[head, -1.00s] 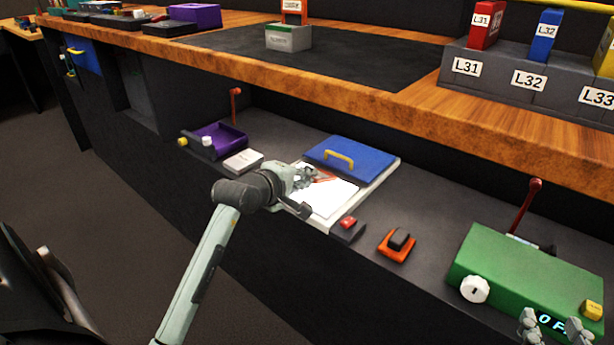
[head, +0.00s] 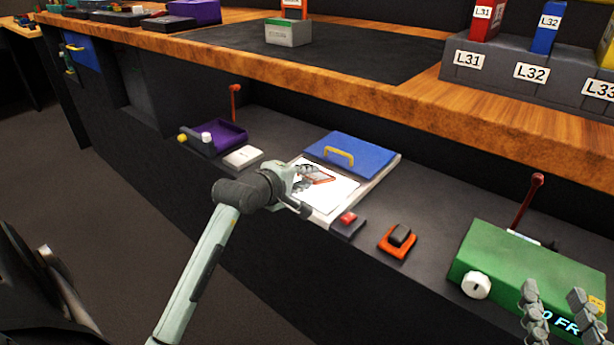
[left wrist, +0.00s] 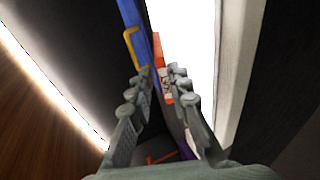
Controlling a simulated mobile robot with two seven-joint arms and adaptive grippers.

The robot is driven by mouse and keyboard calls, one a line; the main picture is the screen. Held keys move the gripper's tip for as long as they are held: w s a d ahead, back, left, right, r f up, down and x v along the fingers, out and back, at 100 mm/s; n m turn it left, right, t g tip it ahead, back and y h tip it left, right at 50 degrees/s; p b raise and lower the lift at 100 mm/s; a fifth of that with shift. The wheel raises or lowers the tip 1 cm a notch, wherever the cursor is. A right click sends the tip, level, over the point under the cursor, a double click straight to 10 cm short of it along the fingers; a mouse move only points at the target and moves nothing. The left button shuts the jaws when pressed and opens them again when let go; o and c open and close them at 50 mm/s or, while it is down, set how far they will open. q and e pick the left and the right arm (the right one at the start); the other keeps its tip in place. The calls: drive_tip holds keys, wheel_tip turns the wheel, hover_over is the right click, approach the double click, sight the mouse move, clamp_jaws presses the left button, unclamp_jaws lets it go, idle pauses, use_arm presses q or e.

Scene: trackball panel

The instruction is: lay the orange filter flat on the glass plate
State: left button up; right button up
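The orange filter (head: 320,179) is a small orange piece with a pale label, over the white, brightly lit glass plate (head: 335,196). I cannot tell if it lies fully flat. My left gripper (head: 306,172) is low over the plate's left part, right at the filter. In the left wrist view, the filter (left wrist: 158,50) shows between and beyond the fingertips of my left gripper (left wrist: 160,72), which stand apart, with a gap on the left side. My right gripper (head: 560,300) is open and empty in front of the green box, far right of the plate.
A blue lid with a yellow handle (head: 350,153) lies at the plate's back edge. A red-button block (head: 347,224) and an orange-black switch (head: 398,241) are to the right. A purple tray (head: 222,136) and white block (head: 243,157) are left. A green box (head: 510,267) stands far right.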

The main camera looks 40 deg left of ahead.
use_arm(q)
drive_tip(key=shift+o, duration=0.9)
drive_tip(key=shift+s, duration=0.1)
drive_tip(key=v, duration=1.1)
drive_tip(key=shift+s+r, duration=0.2)
drive_tip(key=shift+s, duration=0.2)
